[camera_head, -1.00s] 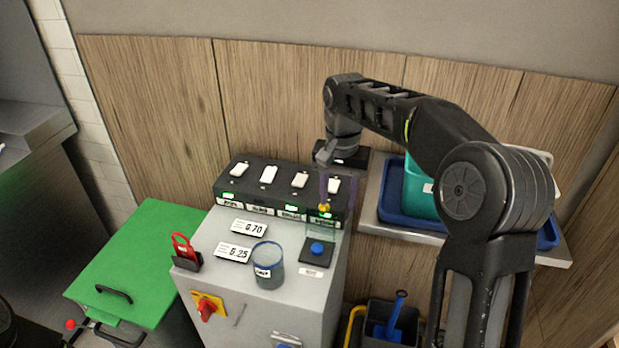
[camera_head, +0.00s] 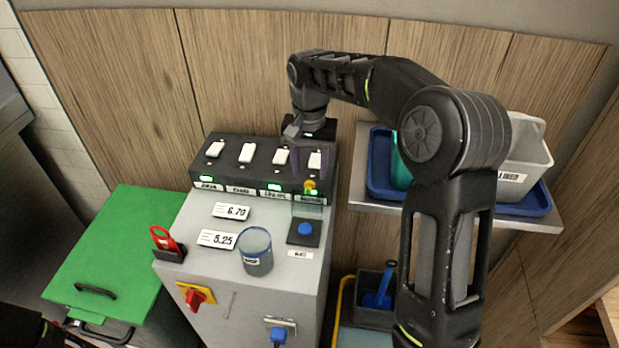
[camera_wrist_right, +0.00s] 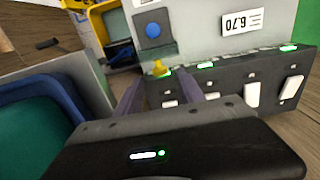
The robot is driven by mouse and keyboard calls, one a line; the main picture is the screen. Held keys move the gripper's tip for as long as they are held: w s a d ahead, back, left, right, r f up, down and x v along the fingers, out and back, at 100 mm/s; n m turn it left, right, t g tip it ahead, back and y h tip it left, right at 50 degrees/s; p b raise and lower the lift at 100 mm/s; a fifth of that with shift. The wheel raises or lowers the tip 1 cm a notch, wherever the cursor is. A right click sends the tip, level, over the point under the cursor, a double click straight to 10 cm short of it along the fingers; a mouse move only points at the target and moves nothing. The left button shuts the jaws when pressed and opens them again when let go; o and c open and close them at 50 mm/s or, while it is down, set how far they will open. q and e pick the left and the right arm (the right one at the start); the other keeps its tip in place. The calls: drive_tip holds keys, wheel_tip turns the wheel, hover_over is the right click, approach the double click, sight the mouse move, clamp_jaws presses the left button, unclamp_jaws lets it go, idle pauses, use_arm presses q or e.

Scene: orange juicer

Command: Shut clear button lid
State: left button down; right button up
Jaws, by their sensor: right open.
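The clear button lid (camera_head: 308,207) stands raised at the back of the blue button (camera_head: 305,229), on the right of the grey machine top. The button is uncovered and also shows in the right wrist view (camera_wrist_right: 152,30). My right gripper (camera_head: 310,173) is open and empty above the switch box, behind the lid. In the right wrist view its two fingers (camera_wrist_right: 160,90) point toward a yellow knob (camera_wrist_right: 160,68) on the box, which lies between them in the picture. I cannot tell whether a finger touches the box.
The black switch box (camera_head: 255,177) has white switches and green lights. A clear cup (camera_head: 255,250) and price cards (camera_head: 231,211) stand on the machine top. A blue tray (camera_head: 538,205) with bins lies on the right shelf. A green lid (camera_head: 110,245) is at left.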

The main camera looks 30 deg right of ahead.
sight(308, 199)
drive_tip(key=shift+f, duration=2.1)
drive_tip(key=shift+c, duration=0.6)
clamp_jaws()
